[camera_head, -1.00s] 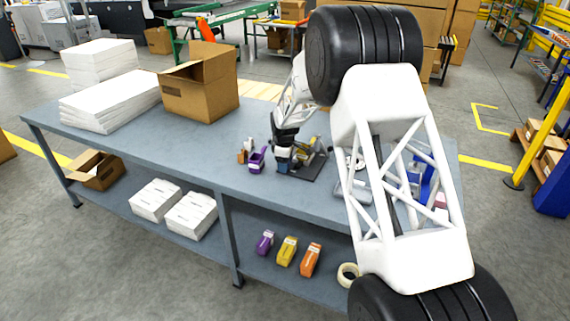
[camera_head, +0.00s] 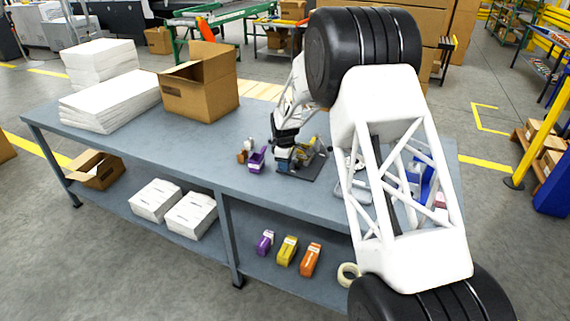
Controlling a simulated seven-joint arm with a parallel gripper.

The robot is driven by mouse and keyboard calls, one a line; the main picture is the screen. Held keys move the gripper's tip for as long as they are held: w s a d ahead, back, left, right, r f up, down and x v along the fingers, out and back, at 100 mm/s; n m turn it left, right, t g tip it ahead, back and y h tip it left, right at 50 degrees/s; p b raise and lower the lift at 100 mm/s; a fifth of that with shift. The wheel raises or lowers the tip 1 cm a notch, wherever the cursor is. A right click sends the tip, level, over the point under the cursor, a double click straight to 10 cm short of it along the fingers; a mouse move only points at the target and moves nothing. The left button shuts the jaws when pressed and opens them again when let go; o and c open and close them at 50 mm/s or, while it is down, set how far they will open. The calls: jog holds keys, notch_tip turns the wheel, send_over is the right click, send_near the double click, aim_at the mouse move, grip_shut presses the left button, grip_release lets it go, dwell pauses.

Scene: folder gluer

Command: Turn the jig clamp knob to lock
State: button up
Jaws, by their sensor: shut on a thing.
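The jig (camera_head: 312,169) has a dark base plate and stands on the blue-grey workbench, right of a purple tape dispenser. My gripper (camera_head: 284,152) points down over the left part of the jig. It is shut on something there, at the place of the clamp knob. The fingertips and the knob are too small and too covered to make out, so the knob's angle cannot be told. Part of the jig's right side shows yellowish and grey parts. My white arm hides the bench to the right of it.
The purple tape dispenser (camera_head: 257,159) and a small brown item (camera_head: 243,153) stand close left of the jig. An open cardboard box (camera_head: 200,88) and white paper stacks (camera_head: 108,101) fill the bench's left end. Blue items (camera_head: 427,172) show behind my arm. The bench front is clear.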

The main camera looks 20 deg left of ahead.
jog(key=shift+m, duration=0.3)
jog(key=m, duration=1.7)
jog(key=shift+a, duration=0.1)
dwell(0.3)
jog(key=o, duration=0.9)
jog(key=shift+r, duration=0.1)
